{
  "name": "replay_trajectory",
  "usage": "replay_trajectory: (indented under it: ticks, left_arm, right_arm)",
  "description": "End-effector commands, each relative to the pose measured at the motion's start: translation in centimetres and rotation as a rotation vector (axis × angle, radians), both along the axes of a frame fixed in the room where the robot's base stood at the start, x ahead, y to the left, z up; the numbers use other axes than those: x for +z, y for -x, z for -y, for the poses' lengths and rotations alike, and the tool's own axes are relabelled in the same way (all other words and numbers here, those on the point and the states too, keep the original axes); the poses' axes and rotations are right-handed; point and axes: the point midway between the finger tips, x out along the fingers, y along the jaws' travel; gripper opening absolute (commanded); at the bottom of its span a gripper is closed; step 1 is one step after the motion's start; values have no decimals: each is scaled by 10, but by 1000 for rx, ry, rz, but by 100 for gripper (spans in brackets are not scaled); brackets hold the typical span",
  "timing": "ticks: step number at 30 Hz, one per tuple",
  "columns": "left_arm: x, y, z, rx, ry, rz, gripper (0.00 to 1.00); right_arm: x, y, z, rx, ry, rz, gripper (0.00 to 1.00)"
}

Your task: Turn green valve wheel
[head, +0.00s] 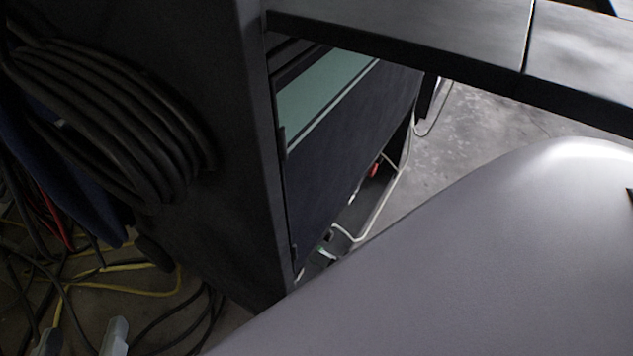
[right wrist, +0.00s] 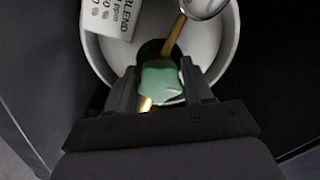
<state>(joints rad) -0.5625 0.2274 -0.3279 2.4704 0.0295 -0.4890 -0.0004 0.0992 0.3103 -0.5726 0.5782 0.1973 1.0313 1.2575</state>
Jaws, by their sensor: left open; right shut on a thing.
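The green valve wheel (right wrist: 160,82) shows in the right wrist view, partly hidden between the fingers of my right gripper (right wrist: 159,74). The right gripper is shut on it. A brass-coloured pipe or stem (right wrist: 174,36) runs up from behind the wheel, and a brass piece shows below it. The wheel is not in the head view. Two pale fingertips of my left gripper (head: 82,340) show at the bottom left of the head view. They are apart, with nothing seen between them, over cables on the floor.
Behind the wheel is a round white housing (right wrist: 225,50) with a printed label (right wrist: 110,15) and a round metal part (right wrist: 205,6). The head view shows a coiled black hose (head: 120,110), a dark cabinet (head: 345,150), a bench top (head: 440,30) and loose yellow cable (head: 135,287).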

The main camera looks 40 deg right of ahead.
Motion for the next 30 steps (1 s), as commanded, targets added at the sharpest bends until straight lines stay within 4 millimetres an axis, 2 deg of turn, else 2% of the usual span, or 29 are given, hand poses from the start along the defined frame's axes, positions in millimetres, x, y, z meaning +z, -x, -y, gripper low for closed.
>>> replay_trajectory:
  ticks: [16, 17, 18, 19, 30]
  left_arm:
    - [0, 0, 0, 0, 0, 0, 76]
    - [0, 0, 0, 0, 0, 0, 76]
    - [0, 0, 0, 0, 0, 0, 76]
    - [0, 0, 0, 0, 0, 0, 76]
    - [0, 0, 0, 0, 0, 0, 76]
  right_arm:
    - [1, -1, 1, -3, -20, -7, 20]
    - [1, -1, 1, -3, -20, -7, 60]
    - [1, -1, 1, -3, -20, -7, 73]
    - [1, -1, 1, -3, -20, -7, 76]
    - [0, 0, 0, -1, -20, -8, 76]
